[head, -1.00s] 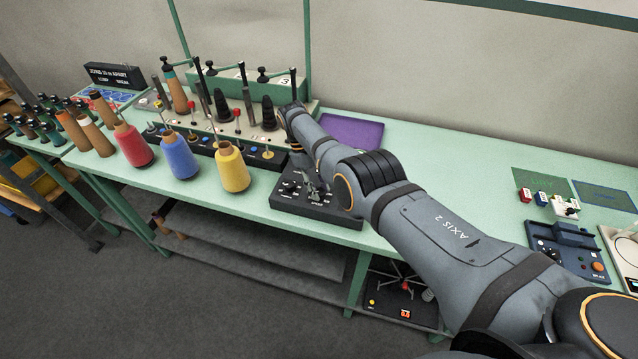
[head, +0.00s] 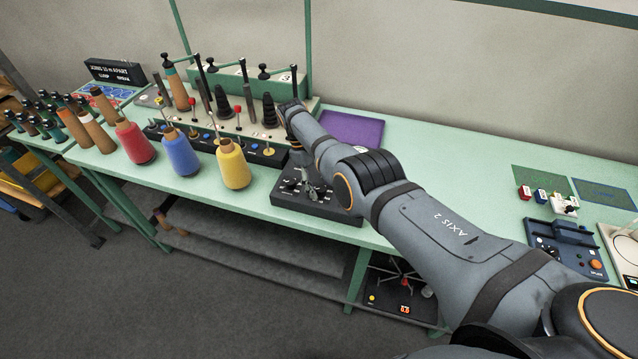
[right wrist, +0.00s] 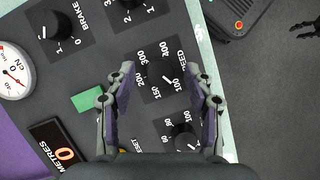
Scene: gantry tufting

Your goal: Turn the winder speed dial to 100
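The black winder control panel (head: 335,211) lies at the front of the green table in the head view. In the right wrist view, the speed dial (right wrist: 163,75) is a black knob on a scale marked 100 to 400. My right gripper (head: 315,192) is over the panel. In the right wrist view, its two fingers (right wrist: 164,100) are apart, one on each side of the speed dial, with visible gaps to the knob. A dark claw shape, perhaps my left gripper (right wrist: 304,29), shows at the upper right edge there.
A brake dial (right wrist: 57,25), a lower dial (right wrist: 183,140), a round gauge (right wrist: 14,72) and a metres display (right wrist: 62,150) surround the speed dial. Yellow (head: 233,165), blue (head: 182,153) and red (head: 134,142) cones stand left of the panel.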

